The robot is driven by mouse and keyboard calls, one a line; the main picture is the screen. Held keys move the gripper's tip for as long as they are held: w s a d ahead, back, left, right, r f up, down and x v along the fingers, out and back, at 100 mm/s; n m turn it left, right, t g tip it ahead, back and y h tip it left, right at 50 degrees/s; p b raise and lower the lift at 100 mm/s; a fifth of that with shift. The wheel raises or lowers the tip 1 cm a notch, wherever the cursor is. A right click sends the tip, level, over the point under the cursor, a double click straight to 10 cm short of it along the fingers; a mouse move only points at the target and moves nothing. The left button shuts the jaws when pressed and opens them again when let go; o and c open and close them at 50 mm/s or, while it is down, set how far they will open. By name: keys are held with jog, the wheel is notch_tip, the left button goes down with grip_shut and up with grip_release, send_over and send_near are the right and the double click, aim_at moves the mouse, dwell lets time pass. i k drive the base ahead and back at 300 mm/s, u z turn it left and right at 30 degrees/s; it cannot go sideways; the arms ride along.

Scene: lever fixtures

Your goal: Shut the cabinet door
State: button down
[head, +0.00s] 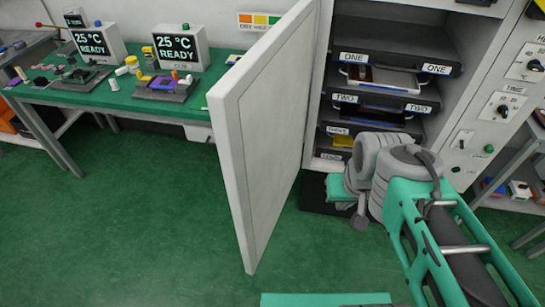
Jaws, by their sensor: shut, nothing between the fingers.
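The cabinet door (270,135) is a large pale grey panel and stands wide open, swung out toward me at the left of the cabinet (458,75). Its narrow free edge (234,185) faces me, and its inner face is turned to the right. The cabinet's inside is exposed, with dark shelves labelled ONE, TWO and THREE. My arm comes in from the lower right and bends in front of the cabinet's lower part, to the right of the door. My gripper's fingers do not show; the arm's grey joints hide that area. I see no contact with the door.
A green-topped workbench (120,100) with two display boxes reading 25 °C READY stands behind the door at the left. A control panel (500,110) with knobs lies right of the cabinet opening. A bench (525,160) stands at the far right. The green floor left of the door is clear.

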aim_at(257, 110)
jog(key=u, duration=2.4)
jog(key=i, duration=1.95)
jog(key=z, duration=2)
jog(key=k, duration=0.15)
jog(key=u, duration=0.15)
